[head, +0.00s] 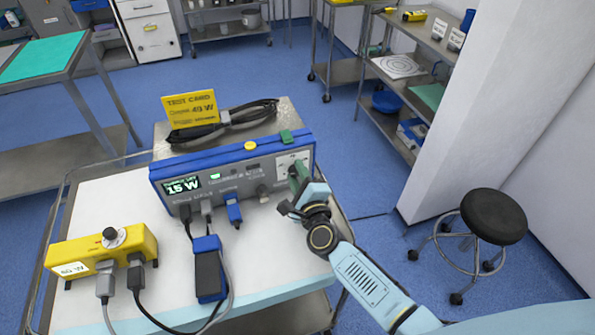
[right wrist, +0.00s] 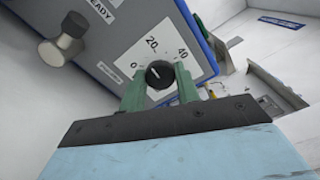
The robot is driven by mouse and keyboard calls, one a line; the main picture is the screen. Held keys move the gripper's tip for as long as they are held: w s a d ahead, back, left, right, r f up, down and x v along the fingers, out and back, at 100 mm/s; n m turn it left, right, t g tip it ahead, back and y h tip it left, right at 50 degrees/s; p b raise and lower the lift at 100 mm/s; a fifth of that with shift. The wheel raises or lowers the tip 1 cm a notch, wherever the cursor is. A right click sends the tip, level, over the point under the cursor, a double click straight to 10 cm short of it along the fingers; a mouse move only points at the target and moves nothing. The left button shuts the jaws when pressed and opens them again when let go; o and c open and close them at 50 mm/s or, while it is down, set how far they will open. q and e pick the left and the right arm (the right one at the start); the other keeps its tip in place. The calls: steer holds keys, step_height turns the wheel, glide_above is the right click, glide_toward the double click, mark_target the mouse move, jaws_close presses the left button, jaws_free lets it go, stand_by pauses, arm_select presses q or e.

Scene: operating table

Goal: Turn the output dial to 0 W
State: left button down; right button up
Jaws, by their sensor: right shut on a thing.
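The output dial (right wrist: 160,74) is a small black knob on a white scale plate (right wrist: 195,62) marked 0, 20 and 40. Its white pointer line appears to point up and left, between 0 and 20. My right gripper (right wrist: 159,82) is shut on the dial, one green finger on each side. In the head view, my right gripper (head: 299,178) is at the right end of the front panel of the blue-edged unit (head: 225,172) and hides the dial. The unit's display (head: 182,185) reads 15 W. My left gripper is not in view.
A yellow box (head: 102,250) with a black knob and plugged cables stands at the front left of the white cart top (head: 110,205). A stool (head: 493,216) stands right.

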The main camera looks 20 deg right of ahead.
steer(key=n+p, duration=0.1)
steer(key=n, duration=0.3)
steer(key=shift+n+p, duration=0.3)
steer(key=n+p, duration=0.1)
steer(key=n, duration=0.4)
steer(key=shift+p, duration=0.35)
steer(key=shift+n, duration=0.3)
steer(key=o, duration=1)
steer(key=s+p, duration=0.1)
steer(key=s, duration=1.2)
steer(key=shift+s+d, duration=0.2)
